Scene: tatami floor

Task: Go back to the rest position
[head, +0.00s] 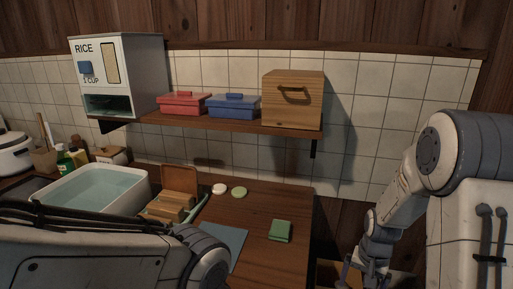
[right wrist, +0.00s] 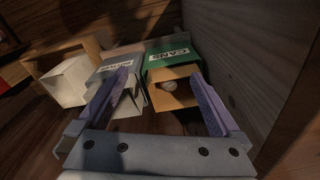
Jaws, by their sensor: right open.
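My right gripper (right wrist: 160,78) is open in the right wrist view, with nothing between its two purple-grey fingers. In the head view it is low at the right (head: 365,272), beside the right end of the wooden counter and below its top. My left arm crosses the bottom left of the head view in front of the counter. Its gripper is not in view.
A green bin marked CANS (right wrist: 172,78), a second labelled bin (right wrist: 118,62) and a white box (right wrist: 68,82) are ahead of my right gripper. The counter (head: 290,205) bears a green block (head: 281,231) and a water-filled basin (head: 146,182).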

